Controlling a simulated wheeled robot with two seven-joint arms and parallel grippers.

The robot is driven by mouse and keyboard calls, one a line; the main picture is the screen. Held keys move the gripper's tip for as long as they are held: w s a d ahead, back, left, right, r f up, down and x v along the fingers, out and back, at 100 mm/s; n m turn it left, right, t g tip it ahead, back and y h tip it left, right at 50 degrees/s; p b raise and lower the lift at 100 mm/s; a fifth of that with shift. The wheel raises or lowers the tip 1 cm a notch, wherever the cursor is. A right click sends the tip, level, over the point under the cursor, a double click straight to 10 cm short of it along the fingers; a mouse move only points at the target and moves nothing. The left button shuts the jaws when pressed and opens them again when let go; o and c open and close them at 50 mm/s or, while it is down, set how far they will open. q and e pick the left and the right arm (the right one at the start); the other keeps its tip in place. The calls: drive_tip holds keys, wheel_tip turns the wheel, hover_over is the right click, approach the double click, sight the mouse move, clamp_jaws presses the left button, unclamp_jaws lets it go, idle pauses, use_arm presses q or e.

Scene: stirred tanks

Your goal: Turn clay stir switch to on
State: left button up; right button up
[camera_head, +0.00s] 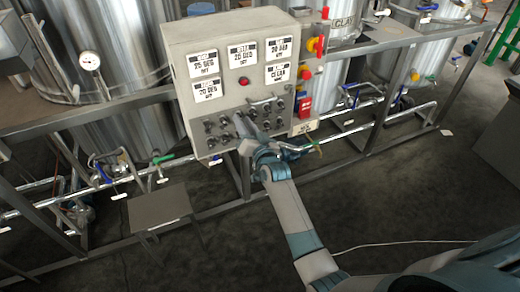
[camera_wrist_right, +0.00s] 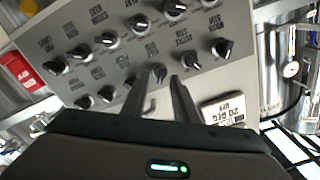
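A grey control panel (camera_head: 232,110) carries rows of black rotary switches with small printed labels. The labels are too small or turned for me to tell which switch is the clay stir one. My right gripper (camera_head: 247,128) is at the lower switches of the panel. In the right wrist view its two fingers (camera_wrist_right: 166,78) point at the panel with a narrow gap between the tips, and a switch (camera_wrist_right: 158,71) shows at that gap. I cannot tell whether the fingers touch it. My left gripper is not in view.
Other switches (camera_wrist_right: 222,48) sit close around the fingers. The panel also has several displays (camera_head: 204,64), a red button (camera_head: 244,81) and a red-and-yellow switch (camera_head: 312,45). Metal frame rails and pipes run below; the floor (camera_head: 380,205) in front is clear.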

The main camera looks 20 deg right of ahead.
drive_tip(key=s+b, duration=0.3)
drive_tip(key=s, duration=1.3)
drive_tip(key=shift+d+b, duration=0.25)
drive_tip(key=shift+b, duration=0.05)
